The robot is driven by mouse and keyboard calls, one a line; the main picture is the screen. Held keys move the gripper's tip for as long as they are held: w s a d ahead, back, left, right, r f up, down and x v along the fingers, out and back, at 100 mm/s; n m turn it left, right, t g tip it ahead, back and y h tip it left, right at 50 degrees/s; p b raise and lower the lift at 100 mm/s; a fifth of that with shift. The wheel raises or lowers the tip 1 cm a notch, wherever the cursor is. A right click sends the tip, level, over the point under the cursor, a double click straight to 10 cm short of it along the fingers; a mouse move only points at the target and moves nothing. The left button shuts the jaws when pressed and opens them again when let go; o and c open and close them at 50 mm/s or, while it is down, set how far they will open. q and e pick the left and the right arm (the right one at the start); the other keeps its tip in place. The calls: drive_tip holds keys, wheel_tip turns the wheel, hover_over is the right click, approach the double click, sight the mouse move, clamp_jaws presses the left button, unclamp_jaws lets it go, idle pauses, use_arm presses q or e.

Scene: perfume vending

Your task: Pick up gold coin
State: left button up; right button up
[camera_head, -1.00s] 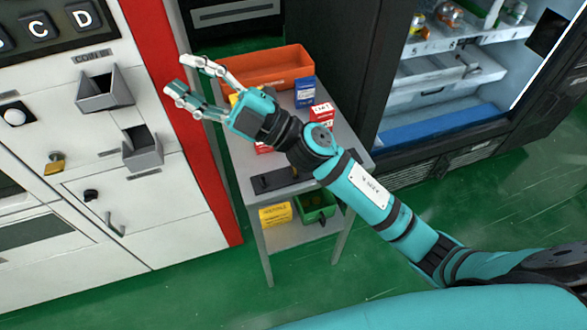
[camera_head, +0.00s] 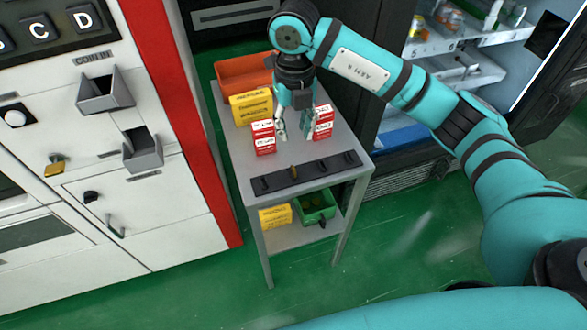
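A small gold-brown piece, seemingly the gold coin (camera_head: 294,171), stands upright in a slot of the black strip holder (camera_head: 330,168) near the front of the grey table. My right gripper (camera_head: 294,134) points down above the table, just behind the strip. Its fingers are apart with nothing between them, and they do not touch the coin. My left gripper is out of view.
Red-and-white boxes (camera_head: 263,137) and (camera_head: 322,122), a yellow box (camera_head: 251,107) and an orange bin (camera_head: 240,76) are close around the gripper on the grey table (camera_head: 237,160). A coin machine (camera_head: 160,235) is left, an open cabinet (camera_head: 470,68) right.

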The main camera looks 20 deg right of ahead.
drive_tip(key=p, duration=0.1)
hover_over(294, 169)
wheel_tip(294, 169, down, 8)
drive_tip(key=shift+d+f, duration=0.1)
drive_tip(key=shift+f, duration=0.05)
wheel_tip(294, 169, down, 4)
drive_tip(key=shift+p, duration=0.85)
drive_tip(key=shift+f, duration=0.65)
clamp_jaws()
